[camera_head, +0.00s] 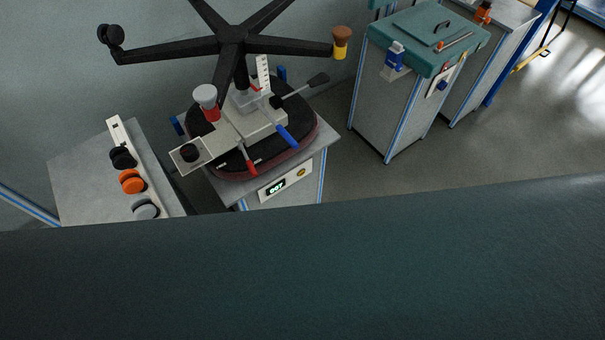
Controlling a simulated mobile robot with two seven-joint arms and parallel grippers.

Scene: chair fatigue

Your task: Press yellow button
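A small yellow button (301,172) sits on a light panel (285,182) on the front of the middle grey stand. The panel also has a dark display (276,187) with green digits, which seem to read 007. Above the panel, an upside-down chair rests on the stand, with its dark seat (306,128) down and its black star base (232,40) up. Neither of my grippers is in the view.
A grey table (80,176) at the left holds black, orange and grey wheels. A cabinet with a teal top (411,30) stands at the right, with grey floor (350,175) between. A large dark teal surface (300,270) fills the bottom.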

